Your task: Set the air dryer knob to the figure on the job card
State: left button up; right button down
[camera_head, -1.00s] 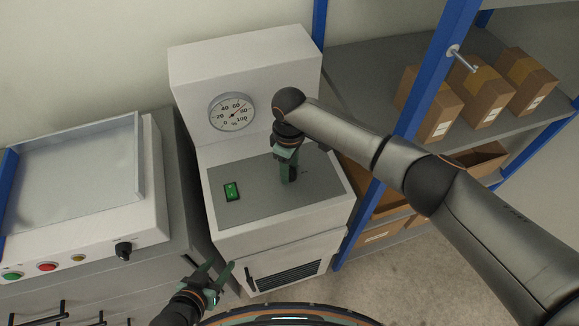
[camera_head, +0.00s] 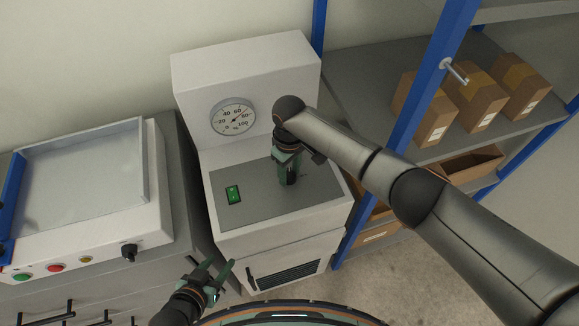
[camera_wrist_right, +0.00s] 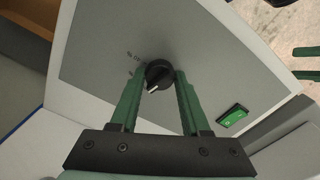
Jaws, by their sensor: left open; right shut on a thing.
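The air dryer (camera_head: 245,70) is a pale cabinet with a grey sloping panel. Its black knob (camera_wrist_right: 160,75) has a white pointer line, directed to the lower left in the right wrist view. Small printed marks (camera_wrist_right: 133,58) beside it are too small to read. My right gripper (camera_head: 289,180) is shut on the knob, a finger on either side. A round gauge (camera_head: 233,119), marked 0 to 100 with a percent sign, is on the dryer's upright front. My left gripper (camera_head: 217,271) is open and empty in front of the dryer. No job card can be made out.
A green rocker switch (camera_head: 233,194) is on the panel's left. A machine with coloured buttons and a small black knob (camera_head: 130,252) stands left. A blue-posted shelf with cartons (camera_head: 428,112) stands close on the right, behind my right arm.

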aim_at(289, 173)
jog(key=m, duration=0.5)
jog(key=shift+p, duration=0.3)
jog(key=shift+m, duration=0.3)
jog(key=shift+c, duration=1.8)
grip_release()
notch_tip(289, 173, up, 13)
jog(key=shift+f, duration=0.15)
jog(key=shift+s+f, duration=0.1)
